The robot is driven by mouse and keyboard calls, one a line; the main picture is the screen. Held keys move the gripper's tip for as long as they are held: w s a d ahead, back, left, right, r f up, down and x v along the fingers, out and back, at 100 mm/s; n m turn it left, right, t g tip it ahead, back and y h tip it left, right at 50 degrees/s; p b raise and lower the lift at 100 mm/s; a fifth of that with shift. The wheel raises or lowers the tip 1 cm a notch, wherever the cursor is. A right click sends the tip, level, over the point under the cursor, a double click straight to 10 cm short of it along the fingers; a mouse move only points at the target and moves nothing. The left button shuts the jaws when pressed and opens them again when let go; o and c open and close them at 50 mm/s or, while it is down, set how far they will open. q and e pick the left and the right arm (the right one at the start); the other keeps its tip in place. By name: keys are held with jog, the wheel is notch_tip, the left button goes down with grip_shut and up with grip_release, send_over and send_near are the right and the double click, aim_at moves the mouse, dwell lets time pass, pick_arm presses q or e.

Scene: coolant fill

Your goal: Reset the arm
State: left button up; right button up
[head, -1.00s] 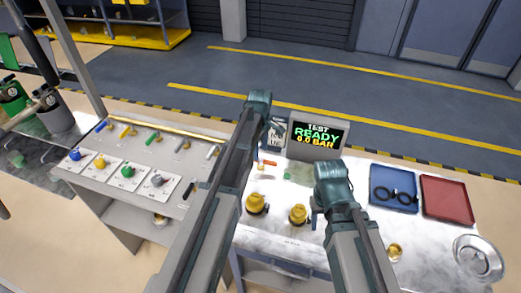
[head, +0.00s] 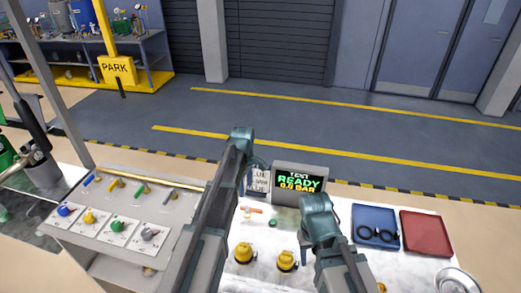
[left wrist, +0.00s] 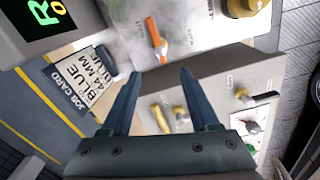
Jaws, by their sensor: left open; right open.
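My left gripper (head: 244,186) hangs over the white bench, in front of the job card (head: 258,180) and left of the test display (head: 299,183). In the left wrist view its two dark fingers (left wrist: 160,75) are apart with nothing between them. An orange-handled lever (left wrist: 156,38) lies beyond the fingertips, and the job card (left wrist: 85,75) there reads BLUE and 44 MM. My right gripper (head: 305,238) is over the bench, right of two yellow fittings (head: 243,253) (head: 287,260). Its fingers are mostly hidden by its own wrist, and no held object shows.
The display reads TEST READY 0.0 BAR. A blue tray (head: 362,220) with black rings and a red tray (head: 426,234) lie at right, near a round metal dish (head: 455,281). A grey panel (head: 150,225) with coloured knobs and levers stands at left. A yellow PARK sign (head: 117,70) stands beyond.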

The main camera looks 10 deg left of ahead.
pick_arm(q)
jog(key=s+d+m, duration=0.2)
jog(key=s+m, duration=1.2)
jog(key=s, duration=0.4)
jog(key=s+d+f+m+b, duration=0.1)
jog(key=s+d+f+b, duration=0.1)
jog(key=d+f+b, duration=0.1)
jog(key=s+d+f+m+b, duration=0.2)
jog(key=d+f+b, duration=0.1)
jog(key=d, duration=0.1)
jog(key=s+d+f+m+y+b, duration=0.1)
jog(key=s+d+f+b, duration=0.1)
jog(key=d+f+b, duration=0.1)
jog(key=shift+d+m, duration=0.3)
jog(key=shift+d, duration=0.4)
pick_arm(e)
notch_tip(320, 180, down, 9)
jog(key=shift+f, duration=0.1)
